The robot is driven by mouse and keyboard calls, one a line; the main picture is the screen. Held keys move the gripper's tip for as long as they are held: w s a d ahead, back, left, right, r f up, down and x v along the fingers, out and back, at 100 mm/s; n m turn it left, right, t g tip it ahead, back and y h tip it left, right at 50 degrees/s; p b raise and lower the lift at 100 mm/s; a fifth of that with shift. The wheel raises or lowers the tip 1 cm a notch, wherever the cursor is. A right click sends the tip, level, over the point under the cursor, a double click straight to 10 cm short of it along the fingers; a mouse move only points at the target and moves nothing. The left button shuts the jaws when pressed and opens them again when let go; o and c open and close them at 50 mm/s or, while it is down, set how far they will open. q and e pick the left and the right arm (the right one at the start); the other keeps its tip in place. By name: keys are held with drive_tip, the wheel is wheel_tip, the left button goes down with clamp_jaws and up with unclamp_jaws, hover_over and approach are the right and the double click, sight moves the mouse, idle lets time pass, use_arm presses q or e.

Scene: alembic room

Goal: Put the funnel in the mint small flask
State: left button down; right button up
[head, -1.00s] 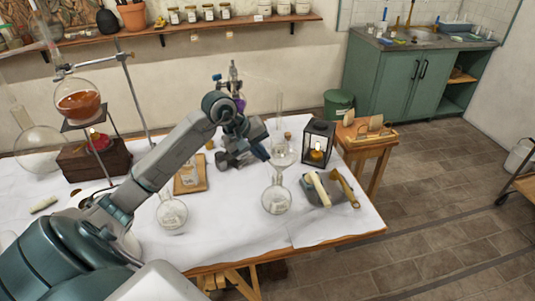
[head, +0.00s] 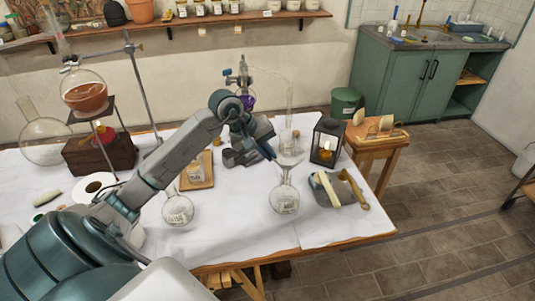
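The clear glass funnel (head: 291,151) is in the head view, wide end up, directly above a round clear flask (head: 284,201) with a label and narrow neck. The funnel's lower end overlaps the flask's neck in the picture; I cannot tell whether its stem is inside. My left gripper (head: 271,153) reaches from the left, its dark blue fingers at the funnel's left side. It appears shut on the funnel, though the glass makes the contact hard to see. Another labelled round flask (head: 178,210) stands to the left. Neither label is readable. My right gripper is not in view.
A black lantern (head: 327,141) stands right of the funnel. A wooden board (head: 199,171) lies behind the left flask. White cloth (head: 236,235) is clear at the front.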

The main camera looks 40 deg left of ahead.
use_arm(q)
drive_tip(key=shift+a+b, duration=0.3)
drive_tip(key=shift+b, duration=0.05)
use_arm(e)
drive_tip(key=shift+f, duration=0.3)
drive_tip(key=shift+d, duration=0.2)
use_arm(q)
drive_tip(key=c, duration=1.6)
unclamp_jaws()
drive_tip(key=shift+o, duration=0.2)
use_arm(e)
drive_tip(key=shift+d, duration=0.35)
use_arm(q)
drive_tip(key=shift+r, duration=0.1)
